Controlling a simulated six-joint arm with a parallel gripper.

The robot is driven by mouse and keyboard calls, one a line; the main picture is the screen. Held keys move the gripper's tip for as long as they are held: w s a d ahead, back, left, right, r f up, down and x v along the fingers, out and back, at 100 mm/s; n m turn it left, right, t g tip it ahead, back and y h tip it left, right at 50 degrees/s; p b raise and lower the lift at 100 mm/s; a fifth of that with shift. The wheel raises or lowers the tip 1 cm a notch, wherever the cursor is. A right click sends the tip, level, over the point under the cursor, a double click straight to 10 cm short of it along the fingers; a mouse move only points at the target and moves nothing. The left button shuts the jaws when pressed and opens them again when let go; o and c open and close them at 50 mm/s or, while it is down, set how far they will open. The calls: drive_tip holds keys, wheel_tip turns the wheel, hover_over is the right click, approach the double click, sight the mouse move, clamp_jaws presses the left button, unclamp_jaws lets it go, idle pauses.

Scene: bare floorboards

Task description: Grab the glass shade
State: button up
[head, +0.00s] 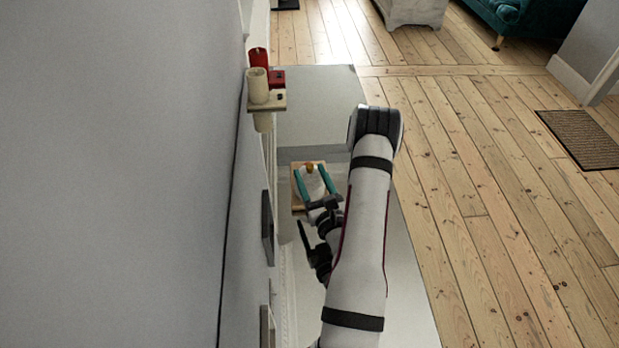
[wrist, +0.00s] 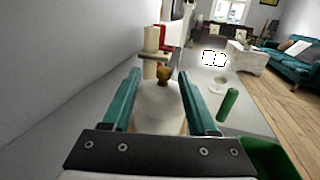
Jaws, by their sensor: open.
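The glass shade (head: 312,185) is a pale, whitish dome with a small amber-brown knob on top. It stands on a wooden board (head: 297,207) on the grey surface beside the wall. In the wrist view the shade (wrist: 160,104) is upright in the middle, straight ahead. My gripper (head: 309,168) is open, its two teal fingers on either side of the shade. In the wrist view the gripper (wrist: 160,76) has a finger left and right of the dome; I cannot tell whether either touches it. The shade's lower part is hidden by the gripper body.
A wall bracket (head: 275,103) holds cream (head: 258,86) and red (head: 258,58) cylinders beyond the shade. In the wrist view a green cylinder (wrist: 229,105) stands to the right, near a green object (wrist: 275,158). The wall is close on the left; open floorboards (head: 480,200) lie right.

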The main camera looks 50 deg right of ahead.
drive_tip(key=x, duration=0.5)
drive_tip(key=shift+w+d+r, duration=0.15)
drive_tip(key=shift+d+r, duration=0.2)
drive_tip(key=shift+d, duration=0.05)
clamp_jaws()
idle(0.9)
